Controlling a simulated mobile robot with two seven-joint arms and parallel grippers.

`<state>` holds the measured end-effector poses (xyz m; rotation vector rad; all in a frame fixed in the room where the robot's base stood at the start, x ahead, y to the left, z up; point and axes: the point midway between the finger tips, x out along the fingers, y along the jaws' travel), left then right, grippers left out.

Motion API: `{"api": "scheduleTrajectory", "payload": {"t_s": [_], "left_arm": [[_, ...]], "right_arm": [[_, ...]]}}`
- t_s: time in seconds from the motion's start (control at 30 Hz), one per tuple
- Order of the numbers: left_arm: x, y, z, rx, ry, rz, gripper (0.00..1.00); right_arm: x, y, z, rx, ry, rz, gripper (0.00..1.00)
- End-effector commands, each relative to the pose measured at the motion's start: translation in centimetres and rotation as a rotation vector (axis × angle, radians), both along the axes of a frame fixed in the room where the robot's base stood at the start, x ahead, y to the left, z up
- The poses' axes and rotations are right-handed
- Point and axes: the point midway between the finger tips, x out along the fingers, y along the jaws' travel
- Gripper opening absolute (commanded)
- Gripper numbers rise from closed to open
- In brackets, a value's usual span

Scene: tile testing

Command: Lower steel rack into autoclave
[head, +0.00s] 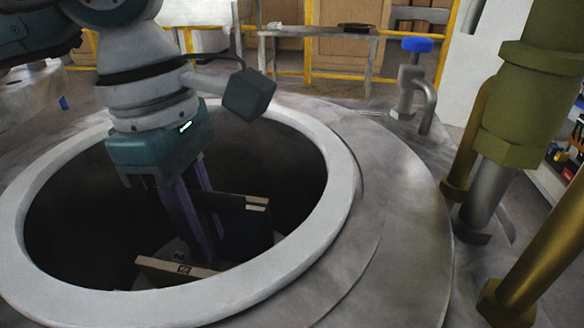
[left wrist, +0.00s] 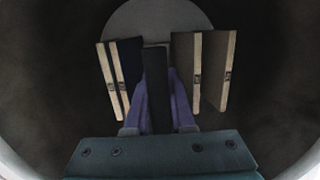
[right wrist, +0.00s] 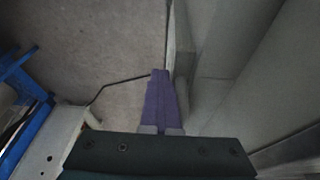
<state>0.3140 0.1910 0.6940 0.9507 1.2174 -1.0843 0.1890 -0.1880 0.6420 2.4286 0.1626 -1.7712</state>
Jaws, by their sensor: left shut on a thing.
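The autoclave (head: 345,185) is a round vessel with a pale rim and a dark open mouth. My left gripper (head: 205,245) reaches down inside the mouth. In the left wrist view its purple fingers (left wrist: 158,105) are shut on a dark upright bar of the steel rack (left wrist: 156,75). The rack's round grey plate (left wrist: 150,18) shows beyond. Tiles stand on both sides of the bar: light-edged ones (left wrist: 105,80) at left and brown ones (left wrist: 215,70) at right. The rack's underside is hidden. My right gripper (right wrist: 161,75) is shut and empty, away from the autoclave's mouth.
Thick olive pipes (head: 530,95) stand right of the vessel. A blue-capped valve (head: 417,45) and a bench (head: 315,35) are behind it. In the right wrist view, a blue frame (right wrist: 25,75) is at left and a grey surface (right wrist: 225,65) close at right.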

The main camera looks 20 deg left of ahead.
Motion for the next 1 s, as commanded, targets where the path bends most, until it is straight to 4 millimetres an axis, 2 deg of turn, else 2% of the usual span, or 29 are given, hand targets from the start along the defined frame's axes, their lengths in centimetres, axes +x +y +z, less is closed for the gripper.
{"api": "scheduleTrajectory", "payload": {"t_s": [0.4,1.0], "left_arm": [[-0.09,0.04,-0.63,-0.002,-0.005,0.001,0.00],[-0.18,0.08,-0.92,-0.002,-0.005,0.001,0.00]], "right_arm": [[0.05,0.13,-0.65,0.004,-0.001,0.002,0.00],[0.20,0.18,-0.61,0.007,-0.012,0.003,0.00]]}}
